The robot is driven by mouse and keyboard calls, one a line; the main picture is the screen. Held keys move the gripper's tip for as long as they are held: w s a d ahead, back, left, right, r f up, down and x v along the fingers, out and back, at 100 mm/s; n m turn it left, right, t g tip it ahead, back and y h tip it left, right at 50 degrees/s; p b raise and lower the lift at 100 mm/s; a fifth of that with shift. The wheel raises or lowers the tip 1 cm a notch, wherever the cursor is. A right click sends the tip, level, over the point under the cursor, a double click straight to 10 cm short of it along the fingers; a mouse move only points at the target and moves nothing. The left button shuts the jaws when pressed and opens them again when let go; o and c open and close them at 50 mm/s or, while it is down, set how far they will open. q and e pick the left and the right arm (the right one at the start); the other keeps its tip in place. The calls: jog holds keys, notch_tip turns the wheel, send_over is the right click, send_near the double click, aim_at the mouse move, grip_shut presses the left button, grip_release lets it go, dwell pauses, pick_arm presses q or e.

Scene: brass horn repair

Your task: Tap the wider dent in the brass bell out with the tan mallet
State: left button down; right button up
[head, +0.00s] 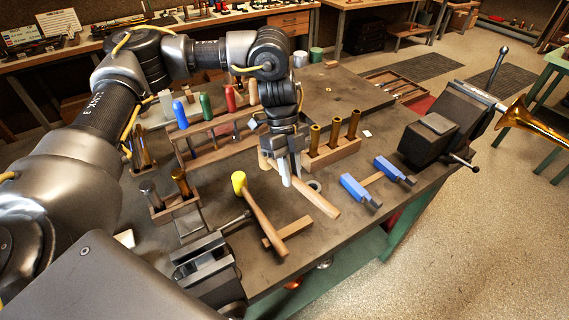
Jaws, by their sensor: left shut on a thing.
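My left gripper (287,174) reaches down over the middle of the bench. It is shut on a wooden tool whose tan handle (318,198) slants out to the lower right; the gripper hides part of the tool, so its head is hard to make out. The brass bell (535,122) is at the far right, beyond the bench's right end, beside a dark vise (440,138) with a metal rod. The bell is cut by the picture edge, and I cannot make out its dents. My right gripper is not in view.
A yellow-headed mallet (239,183) lies left of the gripper. A tool rack (222,143) stands behind it, and a wooden block with brass tubes (334,152) is close on its right. Blue-jawed pieces (355,189) lie near the right edge. Another vise (208,268) is in front.

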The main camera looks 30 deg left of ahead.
pick_arm(q)
jog(key=s+d+f+n+t+h, duration=0.1)
jog(key=d+n+t, duration=0.3)
jog(key=d+n, duration=0.6)
jog(key=s+d, duration=0.1)
jog(key=d, duration=0.3)
jog(key=shift+s+f, duration=0.2)
jog(key=shift+f, duration=0.2)
